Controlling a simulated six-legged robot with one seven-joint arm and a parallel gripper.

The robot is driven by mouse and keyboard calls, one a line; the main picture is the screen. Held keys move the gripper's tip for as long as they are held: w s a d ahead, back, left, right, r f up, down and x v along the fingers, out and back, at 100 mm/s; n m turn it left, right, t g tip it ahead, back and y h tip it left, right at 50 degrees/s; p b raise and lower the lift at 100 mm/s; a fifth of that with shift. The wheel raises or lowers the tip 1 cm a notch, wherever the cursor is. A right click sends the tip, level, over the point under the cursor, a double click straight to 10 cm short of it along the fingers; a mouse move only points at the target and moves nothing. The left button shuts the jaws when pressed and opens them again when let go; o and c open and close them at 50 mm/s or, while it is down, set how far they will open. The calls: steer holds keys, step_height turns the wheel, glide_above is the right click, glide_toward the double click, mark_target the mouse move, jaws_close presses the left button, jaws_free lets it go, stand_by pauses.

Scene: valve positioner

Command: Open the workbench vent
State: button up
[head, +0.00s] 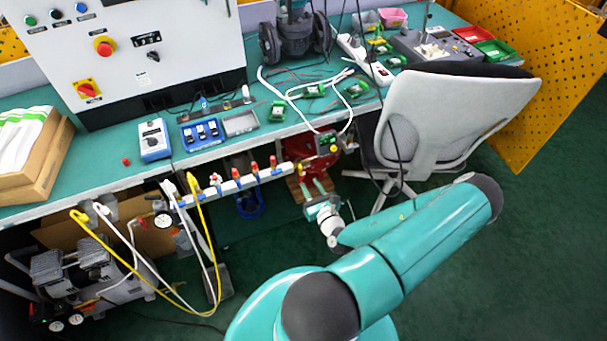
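A white air manifold bar (225,187) runs along the front of the workbench (105,180), just below its edge. Several small valves with red handles stand on it, one of them a red-handled valve (254,168). A yellow fitting (299,169) sits at its right end. No label shows which part is the vent. My gripper (311,184) is right of and slightly below that end, pointing up toward the bench. Whether a finger touches the fitting cannot be told.
A grey office chair (440,110) stands close on the right. Yellow and white hoses hang from the manifold's left end near a compressor (80,270). A control cabinet (150,50) and wired green boards stand on the bench. The green floor at lower right is clear.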

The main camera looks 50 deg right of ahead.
mark_target(301, 170)
steer(key=x, duration=0.6)
steer(key=shift+w, duration=0.2)
jaws_close()
